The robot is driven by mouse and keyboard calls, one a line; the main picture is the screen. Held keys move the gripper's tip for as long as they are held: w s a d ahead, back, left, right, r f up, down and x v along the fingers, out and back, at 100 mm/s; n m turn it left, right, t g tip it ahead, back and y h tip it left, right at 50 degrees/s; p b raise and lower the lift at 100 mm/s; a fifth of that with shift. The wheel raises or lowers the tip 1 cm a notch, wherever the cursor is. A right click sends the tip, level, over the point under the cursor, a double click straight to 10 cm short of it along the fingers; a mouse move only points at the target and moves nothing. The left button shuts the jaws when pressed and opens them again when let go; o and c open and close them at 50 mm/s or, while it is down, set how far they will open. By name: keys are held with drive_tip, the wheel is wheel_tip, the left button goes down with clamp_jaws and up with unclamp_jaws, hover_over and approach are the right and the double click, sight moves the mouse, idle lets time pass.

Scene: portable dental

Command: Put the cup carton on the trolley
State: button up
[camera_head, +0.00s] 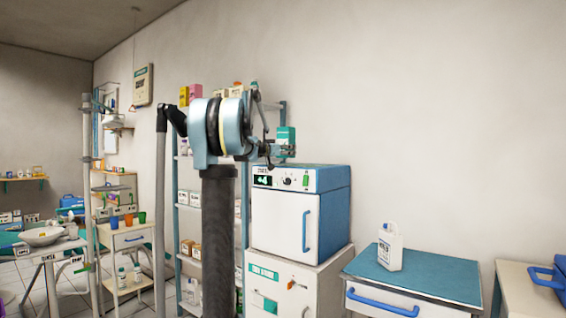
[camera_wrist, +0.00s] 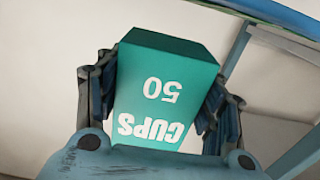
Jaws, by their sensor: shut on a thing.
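The cup carton (camera_wrist: 165,85) is a teal box with white "CUPS 50" lettering, upside down in the wrist view. My gripper (camera_wrist: 160,105) is shut on it, with a finger on each side. A white cabinet with a teal top (camera_head: 425,272) and blue handle stands at the right. A small white trolley-like stand (camera_head: 130,240) with coloured cups on top is at the left. I cannot tell which of these is the trolley.
A white jug (camera_head: 390,248) stands on the teal top, with free room around it. The white and blue unit (camera_head: 300,210) sits on a white cabinet (camera_head: 290,280). The shelf rack (camera_head: 281,110) holds several boxes. A basin (camera_head: 43,236) is at the far left.

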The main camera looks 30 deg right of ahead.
wheel_tip(320, 180, down, 4)
drive_tip(key=shift+r, duration=0.1)
idle(0.4)
drive_tip(key=shift+s+f, duration=0.1)
drive_tip(key=shift+f, duration=0.1)
drive_tip(key=shift+c, duration=0.5)
drive_tip(key=o, duration=1.2)
drive_tip(key=shift+f, duration=0.1)
drive_tip(key=shift+a+r, duration=0.15)
drive_tip(key=shift+r, duration=0.2)
drive_tip(key=v, duration=1.1)
drive_tip(key=shift+s+a, duration=0.15)
drive_tip(key=shift+a, duration=0.15)
